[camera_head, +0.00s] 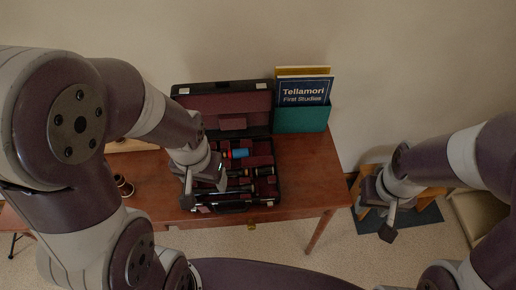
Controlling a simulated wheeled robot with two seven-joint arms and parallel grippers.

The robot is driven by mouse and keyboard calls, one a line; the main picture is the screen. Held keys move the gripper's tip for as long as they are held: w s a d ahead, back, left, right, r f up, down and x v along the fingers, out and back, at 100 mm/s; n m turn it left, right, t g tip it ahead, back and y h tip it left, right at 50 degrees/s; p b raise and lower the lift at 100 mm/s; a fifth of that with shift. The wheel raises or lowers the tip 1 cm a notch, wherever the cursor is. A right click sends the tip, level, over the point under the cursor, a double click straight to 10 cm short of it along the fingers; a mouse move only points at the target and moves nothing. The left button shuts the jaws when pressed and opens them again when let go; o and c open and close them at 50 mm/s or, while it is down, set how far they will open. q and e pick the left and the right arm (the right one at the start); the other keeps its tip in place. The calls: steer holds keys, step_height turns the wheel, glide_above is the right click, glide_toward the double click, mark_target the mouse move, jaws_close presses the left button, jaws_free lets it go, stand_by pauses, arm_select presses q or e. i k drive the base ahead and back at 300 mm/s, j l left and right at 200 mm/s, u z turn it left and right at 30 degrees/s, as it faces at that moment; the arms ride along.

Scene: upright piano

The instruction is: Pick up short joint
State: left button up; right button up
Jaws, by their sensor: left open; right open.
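An open black instrument case (222,103) with a dark red lining lies on the wooden table. Several dark pieces lie in its compartments. A short dark piece with light bands (263,171) lies at the right side, and a longer black piece (240,189) lies near the front. I cannot tell for sure which one is the short joint. My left gripper (188,200) is open over the left front part of the case and hides part of its contents. My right gripper (390,222) is open and empty, off the table's right side.
A blue item with a red end (238,153) lies in the case. A teal holder (301,119) with books (304,90) stands behind it on the right. The table's (310,170) right end is bare. A dark mat (428,217) lies on the floor below my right gripper.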

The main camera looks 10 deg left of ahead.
mark_target(263, 171)
steer(key=u, duration=1.8)
steer(key=z, duration=1.5)
steer(key=i+l+z, duration=0.1)
steer(key=i+z, duration=0.15)
steer(key=z, duration=0.15)
steer(key=i+z, duration=0.25)
steer(key=z, duration=0.15)
